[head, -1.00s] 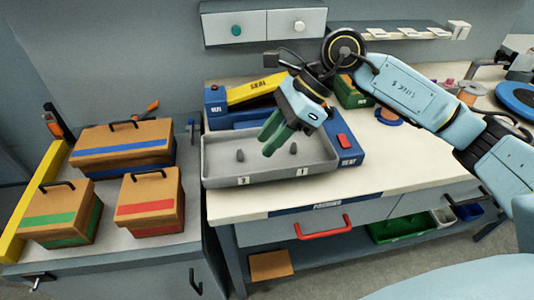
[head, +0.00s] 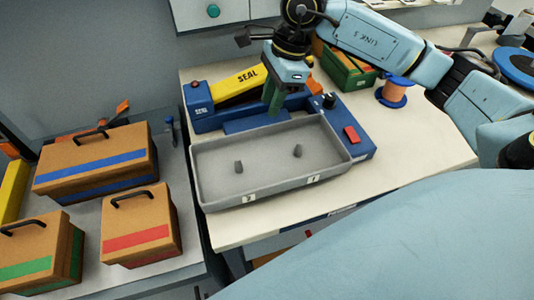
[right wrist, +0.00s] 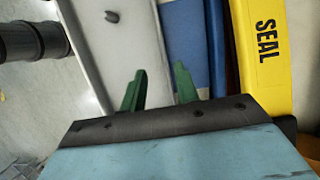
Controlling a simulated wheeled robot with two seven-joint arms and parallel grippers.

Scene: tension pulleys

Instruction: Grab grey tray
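The grey tray (head: 281,188) sits on the white bench in the head view, with two small grey pegs standing on its floor. Its front wall has labels 3 and 1. My right gripper (head: 273,101) is over the tray's back edge, green fingers pointing down. In the right wrist view, the right gripper (right wrist: 158,88) is open, with its fingers apart. One finger is over the floor of the tray (right wrist: 118,60) and the other is over the blue base, with the tray's rim running between them. I cannot tell whether they touch it. My left gripper is not in view.
A blue sealing machine (head: 355,135) with a yellow SEAL arm (head: 240,82) stands behind and beside the tray. A green-sided box (head: 345,72) and a copper spool (head: 395,90) are to the right.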

